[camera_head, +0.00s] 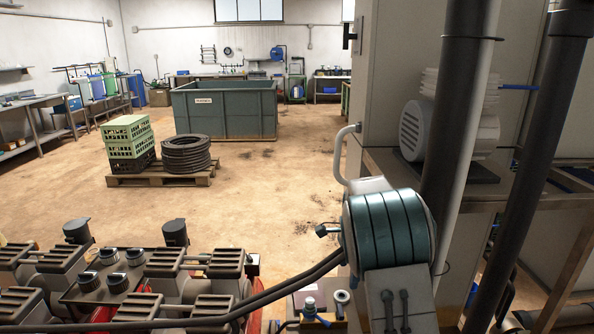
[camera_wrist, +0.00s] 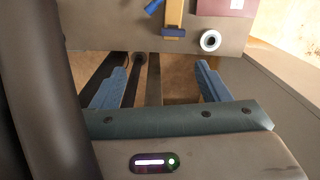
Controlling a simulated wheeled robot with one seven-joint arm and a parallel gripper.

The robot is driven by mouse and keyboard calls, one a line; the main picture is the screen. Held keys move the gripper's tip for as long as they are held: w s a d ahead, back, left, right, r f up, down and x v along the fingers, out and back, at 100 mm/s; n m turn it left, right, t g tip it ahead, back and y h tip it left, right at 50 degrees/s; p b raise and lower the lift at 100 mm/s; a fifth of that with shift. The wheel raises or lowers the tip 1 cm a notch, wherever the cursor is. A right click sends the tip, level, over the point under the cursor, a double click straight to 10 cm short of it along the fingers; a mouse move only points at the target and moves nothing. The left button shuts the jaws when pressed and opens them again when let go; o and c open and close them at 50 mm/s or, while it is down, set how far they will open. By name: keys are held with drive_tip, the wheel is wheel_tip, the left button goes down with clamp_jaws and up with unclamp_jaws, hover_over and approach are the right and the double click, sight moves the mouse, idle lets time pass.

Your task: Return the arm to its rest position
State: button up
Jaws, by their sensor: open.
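My gripper (camera_wrist: 161,68) is open in the wrist view, its two blue fingers wide apart with nothing held between them. In the head view my arm (camera_head: 388,230), with teal bands, is bent at the lower right. Its lower end runs out of the bottom of the picture, so my gripper cannot be seen there. In the wrist view a small bench edge lies just past the fingertips, with a white ring (camera_wrist: 210,41) and a yellow and blue item (camera_wrist: 173,20) on it.
The manifold with grey valve blocks (camera_head: 120,275) fills the lower left, with dark hoses running right towards my arm. A motor (camera_head: 425,130) stands on a metal bench at right. A pallet (camera_head: 160,177) with crates and coiled hose, and a green bin (camera_head: 225,115), stand farther back. Open floor lies between.

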drive_tip(key=s+r+n+p, duration=0.1)
drive_tip(key=s+r+n, duration=0.3)
drive_tip(key=s, duration=0.7)
drive_tip(key=s+r+n+t+p, duration=0.1)
drive_tip(key=s+r+n, duration=0.4)
drive_tip(key=s, duration=0.5)
drive_tip(key=s+r+n+t+p, duration=0.1)
drive_tip(key=s+r+n+p, duration=0.2)
drive_tip(key=s+n, duration=0.4)
drive_tip(key=s+r, duration=0.1)
drive_tip(key=s, duration=0.3)
drive_tip(key=shift+s+a+r+h, duration=0.3)
